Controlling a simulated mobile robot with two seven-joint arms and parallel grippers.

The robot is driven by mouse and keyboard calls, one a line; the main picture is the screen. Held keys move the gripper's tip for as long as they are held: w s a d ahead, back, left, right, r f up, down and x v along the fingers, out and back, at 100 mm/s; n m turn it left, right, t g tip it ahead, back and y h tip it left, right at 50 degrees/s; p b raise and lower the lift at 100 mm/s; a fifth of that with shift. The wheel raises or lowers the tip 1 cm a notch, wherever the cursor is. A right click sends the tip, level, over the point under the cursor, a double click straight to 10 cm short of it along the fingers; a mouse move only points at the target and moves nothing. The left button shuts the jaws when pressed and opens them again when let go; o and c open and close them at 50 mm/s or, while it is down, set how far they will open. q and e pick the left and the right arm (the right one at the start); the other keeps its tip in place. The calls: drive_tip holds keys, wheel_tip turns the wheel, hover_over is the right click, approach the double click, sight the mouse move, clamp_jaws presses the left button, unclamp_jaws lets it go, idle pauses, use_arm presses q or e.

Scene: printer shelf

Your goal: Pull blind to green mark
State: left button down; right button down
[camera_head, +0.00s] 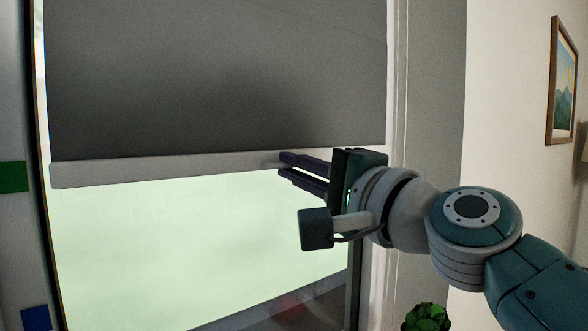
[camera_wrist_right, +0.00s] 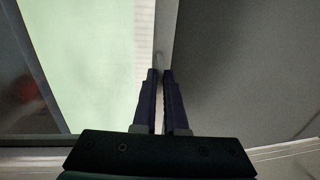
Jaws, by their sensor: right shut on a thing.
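The dark grey blind (camera_head: 215,75) hangs over the upper part of the window, with a pale bar (camera_head: 150,172) along its lower edge. The green mark (camera_head: 13,177) is on the frame at the far left, about level with the bar's left end. My right gripper (camera_head: 281,166) is at the right part of the bar, its dark fingers shut on it. The right wrist view also shows the fingers (camera_wrist_right: 160,72) at the pale bar (camera_wrist_right: 165,30), with the grey blind (camera_wrist_right: 240,65) beside it. My left gripper is not in view.
A blue mark (camera_head: 36,319) is on the left frame below the green one. The window glass (camera_head: 200,250) below the bar is clear. A green plant (camera_head: 426,317) stands at the bottom right. A framed picture (camera_head: 562,80) hangs on the right wall.

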idle(0.3)
drive_tip(key=c, duration=1)
unclamp_jaws()
drive_tip(key=shift+o, duration=0.2)
drive_tip(key=v, duration=1)
drive_tip(key=shift+b, duration=0.3)
drive_tip(key=shift+f, duration=0.1)
